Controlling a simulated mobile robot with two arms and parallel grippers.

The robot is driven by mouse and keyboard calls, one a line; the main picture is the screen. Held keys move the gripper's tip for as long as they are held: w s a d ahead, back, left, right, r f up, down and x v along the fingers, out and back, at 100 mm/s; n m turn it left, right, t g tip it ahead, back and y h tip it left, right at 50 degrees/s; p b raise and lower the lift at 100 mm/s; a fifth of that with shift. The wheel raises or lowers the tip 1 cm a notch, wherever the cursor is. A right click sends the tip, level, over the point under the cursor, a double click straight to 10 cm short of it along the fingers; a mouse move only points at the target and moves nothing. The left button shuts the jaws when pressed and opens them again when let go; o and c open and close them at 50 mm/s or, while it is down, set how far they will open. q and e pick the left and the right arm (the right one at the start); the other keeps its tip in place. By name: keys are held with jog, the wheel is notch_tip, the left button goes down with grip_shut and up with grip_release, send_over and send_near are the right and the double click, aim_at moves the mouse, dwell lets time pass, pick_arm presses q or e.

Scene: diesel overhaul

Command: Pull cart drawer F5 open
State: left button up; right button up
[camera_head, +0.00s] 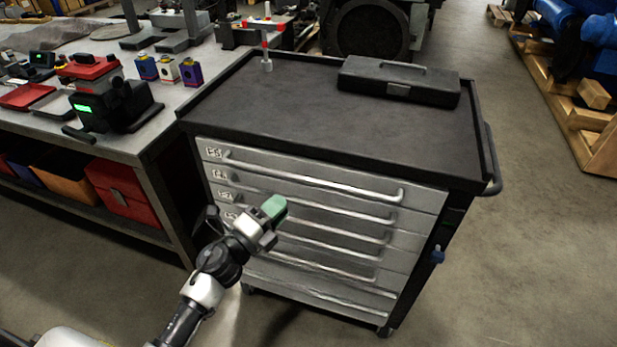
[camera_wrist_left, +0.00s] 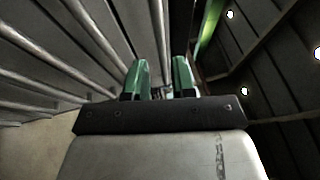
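The grey-fronted tool cart (camera_head: 345,105) stands in the middle of the head view. Its top drawer (camera_head: 418,192), whose label seems to read F5, looks shut, with a long bar handle (camera_head: 310,178) across it. Several lower drawers also look shut. My left gripper (camera_head: 275,207) is in front of the lower drawers, below the top handle in the picture. In the left wrist view its two green fingers (camera_wrist_left: 160,78) stand apart, with no handle seen between them. Several drawer handles (camera_wrist_left: 60,65) run along the left of that view. My right gripper is not in view.
A black case (camera_head: 400,82) and a small red-tipped upright tool (camera_head: 266,55) stand on the cart top. A workbench (camera_head: 150,140) with devices is close on the left. A side push handle (camera_head: 491,160) sticks out on the right.

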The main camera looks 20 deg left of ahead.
aim_at(306, 178)
pick_arm(q)
jog(key=p+x, duration=0.1)
jog(key=x, duration=0.8)
jog(key=shift+w+d+f, duration=0.1)
jog(key=shift+w+d, duration=0.1)
jog(key=shift+w, duration=0.1)
grip_shut()
